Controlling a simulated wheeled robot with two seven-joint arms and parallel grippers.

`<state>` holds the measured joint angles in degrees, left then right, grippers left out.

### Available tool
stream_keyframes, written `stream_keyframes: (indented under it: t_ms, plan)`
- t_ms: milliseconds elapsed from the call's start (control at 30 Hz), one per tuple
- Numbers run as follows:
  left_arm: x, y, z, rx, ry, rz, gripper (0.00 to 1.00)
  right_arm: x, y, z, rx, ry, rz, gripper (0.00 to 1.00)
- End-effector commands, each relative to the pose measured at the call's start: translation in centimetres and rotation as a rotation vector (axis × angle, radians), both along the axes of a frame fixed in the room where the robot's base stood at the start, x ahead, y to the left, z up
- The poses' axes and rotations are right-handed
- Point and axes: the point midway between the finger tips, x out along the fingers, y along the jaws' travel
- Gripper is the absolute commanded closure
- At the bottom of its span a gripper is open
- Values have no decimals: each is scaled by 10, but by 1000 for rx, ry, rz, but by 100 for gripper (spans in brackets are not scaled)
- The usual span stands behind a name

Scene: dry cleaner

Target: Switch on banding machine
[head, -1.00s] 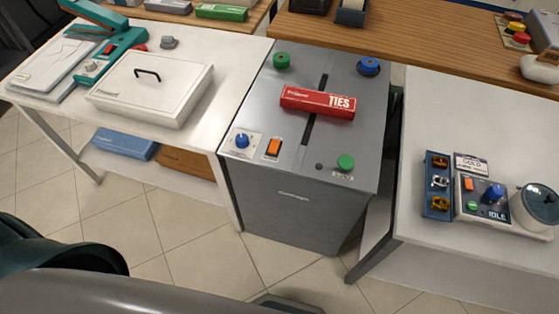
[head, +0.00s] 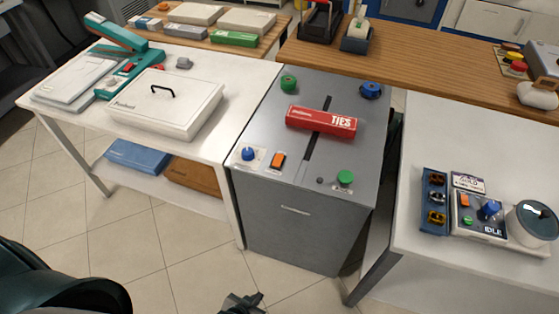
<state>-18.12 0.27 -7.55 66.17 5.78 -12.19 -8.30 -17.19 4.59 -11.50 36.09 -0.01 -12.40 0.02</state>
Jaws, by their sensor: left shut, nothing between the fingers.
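The banding machine is most likely the grey cabinet (head: 300,215) in the middle, with a dark slot in its top. An orange rocker switch (head: 278,161) sits at its front left, beside a blue knob (head: 248,154). A green button (head: 345,178) is at the front right. My right gripper is out of view.
The left white table holds a white lidded case (head: 166,103) and a teal press (head: 122,62). The right white table holds a control box reading IDLE (head: 480,215) and a round pot (head: 532,222). A wooden counter (head: 420,69) runs behind. The cabinet's front is clear.

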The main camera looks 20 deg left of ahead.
Motion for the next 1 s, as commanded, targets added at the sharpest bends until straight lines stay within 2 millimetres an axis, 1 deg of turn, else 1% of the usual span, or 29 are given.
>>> stream_keyframes:
  t_ms: [33, 67, 100, 167, 200, 267, 300, 367, 400, 467, 500, 567, 600, 667, 700, 800, 900, 1000]
  plan:
    - [22, -4, 20, -12, -51, 8, 100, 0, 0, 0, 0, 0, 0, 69]
    - [34, -7, 32, -17, -80, 11, 100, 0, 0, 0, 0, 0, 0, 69]
    - [50, -10, 50, -25, -122, 17, 100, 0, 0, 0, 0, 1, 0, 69]
    - [74, -13, 77, -36, -185, 24, 100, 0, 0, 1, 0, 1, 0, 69]
    - [88, -14, 96, -42, -226, 30, 100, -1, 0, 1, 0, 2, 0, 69]
    - [109, -14, 126, -50, -289, 40, 100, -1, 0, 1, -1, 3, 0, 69]
    - [122, -15, 147, -55, -331, 45, 100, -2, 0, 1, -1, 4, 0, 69]
    - [139, -14, 179, -62, -394, 56, 100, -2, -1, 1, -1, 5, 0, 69]
    - [150, -13, 200, -65, -436, 62, 100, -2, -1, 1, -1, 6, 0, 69]
    - [164, -10, 234, -69, -499, 73, 100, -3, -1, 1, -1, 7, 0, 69]
    - [172, -9, 256, -72, -541, 81, 100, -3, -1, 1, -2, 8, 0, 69]
    - [182, -5, 290, -74, -602, 92, 100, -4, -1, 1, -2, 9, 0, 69]
    - [188, -2, 312, -74, -643, 98, 100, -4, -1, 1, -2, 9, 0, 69]
    - [194, 2, 343, -76, -697, 109, 100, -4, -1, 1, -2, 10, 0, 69]
    - [197, 5, 362, -75, -730, 116, 100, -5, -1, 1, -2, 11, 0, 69]
    - [201, 11, 401, -74, -800, 129, 100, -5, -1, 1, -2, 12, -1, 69]
    - [202, 16, 429, -71, -848, 137, 100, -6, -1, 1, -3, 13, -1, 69]
    - [202, 19, 444, -70, -875, 144, 100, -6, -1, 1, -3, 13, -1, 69]
